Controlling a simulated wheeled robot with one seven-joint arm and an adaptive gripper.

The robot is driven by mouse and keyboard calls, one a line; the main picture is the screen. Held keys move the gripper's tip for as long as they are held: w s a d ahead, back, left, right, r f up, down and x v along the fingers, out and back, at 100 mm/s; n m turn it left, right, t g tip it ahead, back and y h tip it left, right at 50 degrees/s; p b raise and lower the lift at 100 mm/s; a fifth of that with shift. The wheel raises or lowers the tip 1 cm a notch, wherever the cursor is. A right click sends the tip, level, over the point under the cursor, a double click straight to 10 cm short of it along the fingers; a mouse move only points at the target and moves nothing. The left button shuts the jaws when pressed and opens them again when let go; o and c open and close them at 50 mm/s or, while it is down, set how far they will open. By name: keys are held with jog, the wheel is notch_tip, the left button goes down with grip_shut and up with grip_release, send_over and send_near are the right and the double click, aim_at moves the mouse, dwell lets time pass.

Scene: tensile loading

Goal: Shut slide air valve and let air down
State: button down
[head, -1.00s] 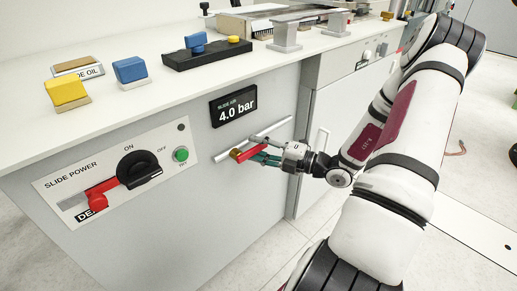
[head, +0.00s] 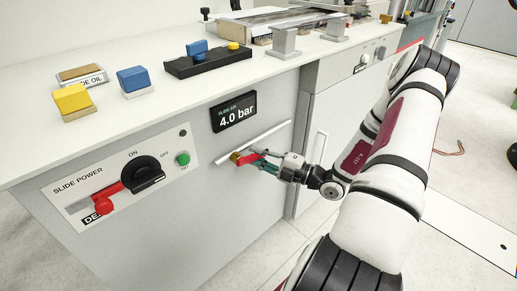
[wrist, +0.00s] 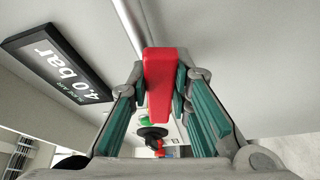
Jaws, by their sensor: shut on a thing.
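The slide air valve is a red lever handle (head: 247,160) on a brass body (head: 235,157), set on a silver pipe (head: 275,134) along the grey front panel. My gripper (head: 257,159) is shut on the red handle. In the wrist view the red handle (wrist: 158,85) lies between the two green-padded fingers of my gripper (wrist: 160,75). The handle's far end is partly hidden by the fingers in the head view. The slide air display (head: 234,111) above the pipe reads 4.0 bar; it also shows in the wrist view (wrist: 58,68).
The slide power panel (head: 120,175) is left of the valve, with a black knob, a red lever and a green light. Yellow (head: 72,98) and blue (head: 133,79) blocks and a black control box (head: 208,59) are on the white worktop above. The floor in front is clear.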

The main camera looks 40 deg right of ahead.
jog(key=a+f+m+t+h, duration=0.2)
jog(key=a+m+h, duration=0.1)
jog(key=m, duration=0.7)
jog(key=a+f+m+t+h+p, duration=0.1)
jog(key=a+f+m+t+h, duration=0.2)
jog(key=m, duration=0.6)
jog(key=shift+s+m+h, duration=0.15)
jog(key=shift+m+h, duration=0.25)
jog(key=shift+h, duration=0.1)
jog(key=shift+a, duration=0.15)
jog(key=c, duration=1.4)
grip_release()
jog(key=shift+c, duration=0.2)
jog(key=shift+s, duration=0.1)
jog(key=v, duration=1.1)
jog(key=shift+s+f, duration=0.25)
jog(key=shift+s, duration=0.1)
